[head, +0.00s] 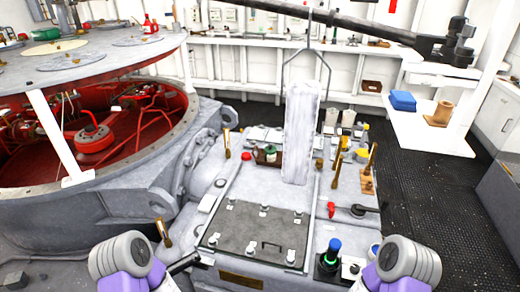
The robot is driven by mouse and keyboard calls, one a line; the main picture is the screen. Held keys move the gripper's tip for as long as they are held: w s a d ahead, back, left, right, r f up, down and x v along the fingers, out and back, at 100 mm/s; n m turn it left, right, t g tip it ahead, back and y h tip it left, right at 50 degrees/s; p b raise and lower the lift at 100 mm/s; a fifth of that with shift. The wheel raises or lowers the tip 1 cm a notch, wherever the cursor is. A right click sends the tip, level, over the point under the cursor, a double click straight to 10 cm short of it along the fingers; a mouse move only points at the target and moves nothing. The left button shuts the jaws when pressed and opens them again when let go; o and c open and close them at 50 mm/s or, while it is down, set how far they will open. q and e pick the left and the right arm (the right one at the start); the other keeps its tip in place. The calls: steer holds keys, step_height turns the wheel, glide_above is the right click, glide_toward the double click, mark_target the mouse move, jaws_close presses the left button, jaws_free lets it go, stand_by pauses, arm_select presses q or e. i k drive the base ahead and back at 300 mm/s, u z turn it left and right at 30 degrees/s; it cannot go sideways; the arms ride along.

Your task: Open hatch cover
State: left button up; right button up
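The hatch cover (254,232) looks to be the dark grey rectangular panel on top of the grey housing in the head view. It lies flat and looks closed. Several small pale fittings sit along its far and near edges. A thin dark handle (271,246) stands on its near half. My two arms show at the bottom corners, as grey and purple links on either side of the panel. No gripper fingers can be made out, and nothing of mine visibly touches the panel.
A green-lit, blue-topped knob (332,250) and a black lever (358,210) stand right of the panel. A pale upright slab (300,130) hangs behind it. Brass-coloured tools stand around the housing. A large round red-lined opening (100,125) lies left. Dark floor is open at right.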

mark_target(274, 234)
steer(key=z, duration=0.95)
steer(key=i, duration=0.55)
steer(key=u, duration=2.15)
